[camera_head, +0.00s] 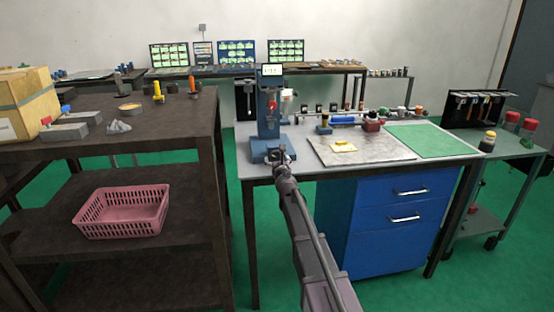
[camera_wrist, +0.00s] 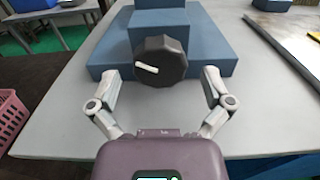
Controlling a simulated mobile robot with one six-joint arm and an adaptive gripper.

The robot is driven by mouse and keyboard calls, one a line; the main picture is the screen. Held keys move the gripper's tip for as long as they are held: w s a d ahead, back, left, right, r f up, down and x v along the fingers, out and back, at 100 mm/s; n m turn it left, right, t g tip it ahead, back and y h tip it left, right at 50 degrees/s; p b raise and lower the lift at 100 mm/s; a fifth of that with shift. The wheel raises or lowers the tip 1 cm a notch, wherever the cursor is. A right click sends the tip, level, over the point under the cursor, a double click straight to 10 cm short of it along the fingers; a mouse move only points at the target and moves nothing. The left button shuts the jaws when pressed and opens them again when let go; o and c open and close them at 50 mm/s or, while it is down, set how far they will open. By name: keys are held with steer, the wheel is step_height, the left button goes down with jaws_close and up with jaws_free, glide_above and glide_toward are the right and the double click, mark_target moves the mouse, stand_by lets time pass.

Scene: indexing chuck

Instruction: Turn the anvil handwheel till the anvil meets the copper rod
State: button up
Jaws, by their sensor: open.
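The anvil handwheel (camera_wrist: 160,62) is a black knob with a white mark pointing left, in the middle of the wrist view. It sits on the front of a blue machine base (camera_wrist: 105,50). In the head view the blue machine (camera_head: 268,112) stands at the left end of the grey table, with a small display on top. My gripper (camera_wrist: 160,80) is open, with one finger on each side of the handwheel and a gap on both sides. In the head view my arm hides the handwheel. I cannot make out the anvil or the copper rod.
The grey table (camera_head: 455,148) has a grey plate (camera_head: 375,156) with a yellow item and a green mat (camera_head: 432,141) to the right. A dark shelf (camera_head: 150,150) with a pink basket (camera_head: 125,211) stands to the left. The tabletop before the machine is clear.

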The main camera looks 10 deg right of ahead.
steer(key=shift+w, duration=0.3)
steer(key=c, duration=1.1)
steer(key=shift+c, duration=0.2)
steer(key=shift+m, duration=0.3)
